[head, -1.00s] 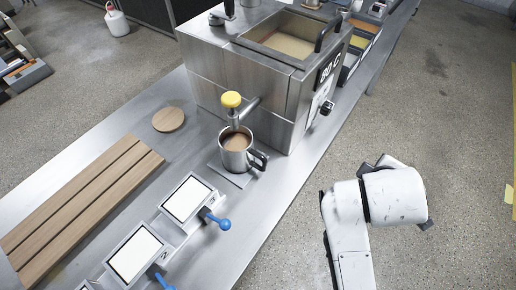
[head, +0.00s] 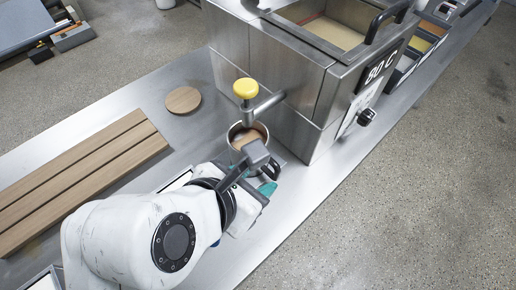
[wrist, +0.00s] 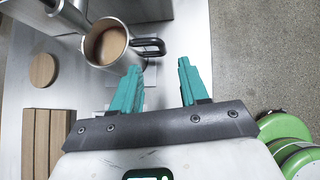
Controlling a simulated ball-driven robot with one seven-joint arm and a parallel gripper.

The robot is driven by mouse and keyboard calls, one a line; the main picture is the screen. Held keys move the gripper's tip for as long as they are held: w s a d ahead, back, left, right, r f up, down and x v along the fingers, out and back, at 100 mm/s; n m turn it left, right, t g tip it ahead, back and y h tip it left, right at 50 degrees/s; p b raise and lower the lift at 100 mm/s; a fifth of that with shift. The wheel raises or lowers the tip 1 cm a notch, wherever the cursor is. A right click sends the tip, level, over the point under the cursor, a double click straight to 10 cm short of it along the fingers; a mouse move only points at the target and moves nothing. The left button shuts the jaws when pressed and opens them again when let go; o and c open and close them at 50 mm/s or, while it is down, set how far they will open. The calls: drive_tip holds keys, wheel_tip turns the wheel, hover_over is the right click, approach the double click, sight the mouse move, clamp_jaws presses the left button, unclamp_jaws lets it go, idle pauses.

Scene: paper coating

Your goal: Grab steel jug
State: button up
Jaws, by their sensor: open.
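The steel jug (head: 236,133) stands upright under the yellow-topped tap, filled with brown liquid. In the wrist view the jug (wrist: 91,49) is at the upper left, and its black handle (wrist: 150,46) points right. My gripper (wrist: 160,78) is open and empty, with its two teal fingers pointing toward the handle. The handle lies beyond the fingertips, apart from them in the picture. In the head view my gripper (head: 268,178) is at the near right side of the jug and hides part of the jug and its handle.
The steel tank (head: 290,75) marked 80 C stands right behind the jug. The tap (head: 246,90) overhangs it. A round wooden disc (head: 183,100) and a slatted wooden board (head: 75,180) lie on the steel bench (head: 130,95). Open floor (head: 430,180) is to the right.

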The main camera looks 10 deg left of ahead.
sight(275, 175)
drive_tip(key=shift+n, duration=0.4)
drive_tip(key=shift+s+a+f+p+x, duration=0.1)
drive_tip(key=shift+s+f+x, duration=0.1)
drive_tip(key=shift+x, duration=1.5)
drive_tip(key=shift+s+a+f+p+x, duration=0.1)
drive_tip(key=shift+s+f+x, duration=0.1)
drive_tip(key=shift+x, duration=1.5)
drive_tip(key=shift+s+a+f+p+x, duration=0.1)
drive_tip(key=shift+f+x, duration=0.1)
drive_tip(key=shift+x, duration=1.5)
clamp_jaws()
